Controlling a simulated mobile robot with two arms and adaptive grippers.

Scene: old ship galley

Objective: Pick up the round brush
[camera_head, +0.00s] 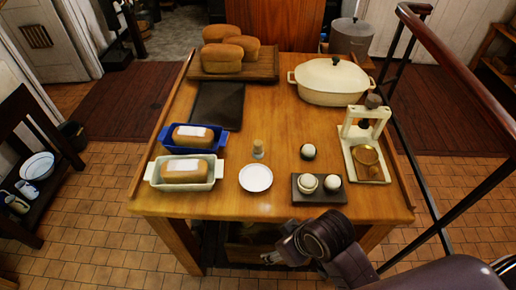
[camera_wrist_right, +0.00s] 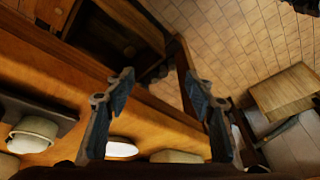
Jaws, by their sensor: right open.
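What looks like the round brush (camera_head: 258,149) is a small tan piece standing upright on the wooden table, just behind the white saucer (camera_head: 256,177). My right gripper (camera_head: 270,256) is low at the table's front edge, apart from the brush and nearer to me. In the right wrist view its two fingers (camera_wrist_right: 158,88) are spread with nothing between them. That view shows the table edge, the saucer (camera_wrist_right: 121,148) partly behind a finger, and floor tiles. I cannot make out the brush there. My left gripper is not in view.
Left of the brush are a blue loaf dish (camera_head: 218,145) and a white one (camera_head: 213,180). A lidded casserole (camera_head: 331,82) stands behind.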

